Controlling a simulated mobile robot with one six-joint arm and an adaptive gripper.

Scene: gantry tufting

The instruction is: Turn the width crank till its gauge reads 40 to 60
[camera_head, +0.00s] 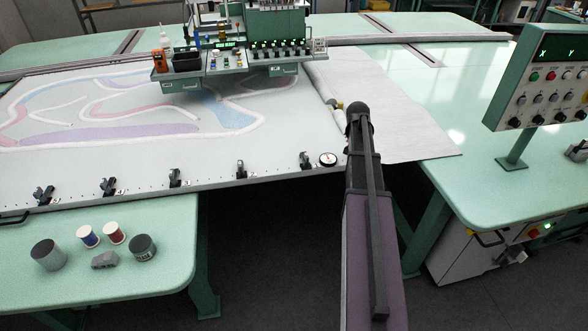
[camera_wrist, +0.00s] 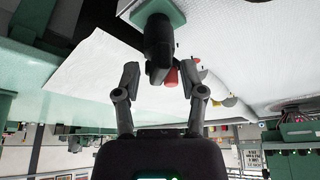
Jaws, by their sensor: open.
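A round white gauge dial (camera_head: 328,159) with a dark rim sits at the front right corner of the pale frame; its reading is too small to tell. In the wrist view, my gripper (camera_wrist: 160,68) is open, with its two fingers spread. A dark rounded part (camera_wrist: 157,38) on a green mount shows between and beyond the fingers; it may be the width crank, but I cannot be sure. A red knob-like part (camera_wrist: 188,72) shows close to the right finger. Whether either finger touches these parts is unclear. In the head view, my arm hides the gripper and the crank.
The frame (camera_head: 230,182) carries several black clamps along its front edge. A tufting head (camera_head: 235,60) stands over the cloth. Spools and cups stand on the green table (camera_head: 165,225) at lower left. A control panel (camera_head: 545,75) rises at right.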

